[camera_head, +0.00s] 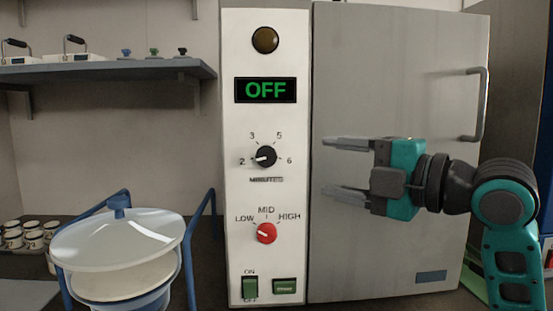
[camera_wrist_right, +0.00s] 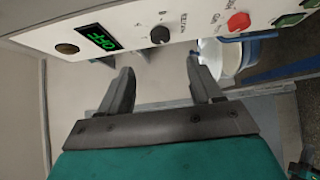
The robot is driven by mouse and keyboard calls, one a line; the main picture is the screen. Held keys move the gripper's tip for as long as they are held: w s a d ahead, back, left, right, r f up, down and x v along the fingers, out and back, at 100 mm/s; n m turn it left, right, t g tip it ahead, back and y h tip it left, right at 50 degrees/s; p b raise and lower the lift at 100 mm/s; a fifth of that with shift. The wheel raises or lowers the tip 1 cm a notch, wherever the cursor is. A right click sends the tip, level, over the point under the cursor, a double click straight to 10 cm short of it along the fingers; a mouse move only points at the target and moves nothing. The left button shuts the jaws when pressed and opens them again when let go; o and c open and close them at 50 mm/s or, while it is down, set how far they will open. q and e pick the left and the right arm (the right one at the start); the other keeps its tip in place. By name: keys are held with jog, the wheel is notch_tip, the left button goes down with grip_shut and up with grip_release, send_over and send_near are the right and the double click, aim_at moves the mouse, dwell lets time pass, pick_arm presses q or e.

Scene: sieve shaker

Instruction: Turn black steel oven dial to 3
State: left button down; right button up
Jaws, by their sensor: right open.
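The black oven dial (camera_head: 265,156) is on the white control panel (camera_head: 237,195), above the word MINUTES, with the marks 2, 3, 5 and 6 around it. Its white pointer is toward 2. My right gripper (camera_head: 328,166) is open and empty, to the right of the dial and in front of the grey oven door. Its fingers point left toward the panel and do not touch the dial. In the right wrist view the dial (camera_wrist_right: 160,34) shows beyond the gap between the open fingertips (camera_wrist_right: 160,66). My left gripper is not in view.
The display (camera_head: 265,90) reads OFF. Green switches (camera_head: 250,288) are at the panel's bottom. The door handle (camera_head: 480,105) sticks out at right. A lidded white-blue container (camera_head: 118,240) stands at left, below a shelf (camera_head: 110,73).

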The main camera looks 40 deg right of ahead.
aim_at(271, 157)
pick_arm(q)
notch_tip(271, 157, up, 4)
jog(key=p, duration=0.3)
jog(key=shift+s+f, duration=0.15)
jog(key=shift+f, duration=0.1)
pick_arm(e)
jog(key=x, duration=1.2)
jog(key=shift+w, duration=0.1)
jog(key=shift+c, duration=0.2)
